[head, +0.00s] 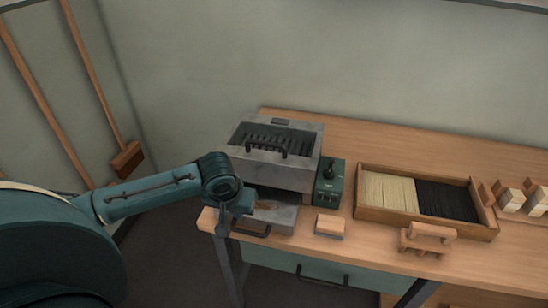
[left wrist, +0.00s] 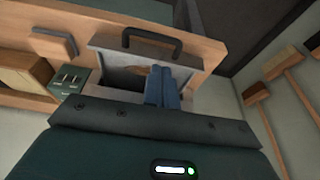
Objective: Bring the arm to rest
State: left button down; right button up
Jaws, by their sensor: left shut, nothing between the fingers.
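My left arm reaches in from the left in the head view, and my left gripper (head: 242,203) is at the left front of the grey tufting machine (head: 300,175). In the left wrist view its blue fingers (left wrist: 168,84) are together with nothing between them. They appear over the machine's pulled-out lower tray (left wrist: 198,62), which has a dark handle (left wrist: 152,38). In the head view this tray (head: 283,216) sticks out at the table's front edge. I cannot tell whether the fingers touch it. My right gripper is not in view.
A green control box (head: 329,184) stands beside the machine, with a small block (head: 329,226) in front. A wooden box (head: 367,214) holds pale and black bristles. A wooden rack (head: 427,237) and brushes (head: 512,200) are further right. Brooms (head: 127,158) lean on the left wall.

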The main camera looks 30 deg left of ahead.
pick_arm(q)
jog(key=s+d+f+m+t+h, duration=0.4)
jog(key=d+f, duration=0.5)
jog(key=d, duration=0.5)
jog(key=s+f+m+t, duration=0.1)
jog(key=s+f+t, duration=0.1)
jog(key=s, duration=0.6)
jog(key=shift+s+d+f+m+y, duration=0.25)
jog(key=shift+s+f+m+y, duration=0.05)
jog(key=shift+f, duration=0.3)
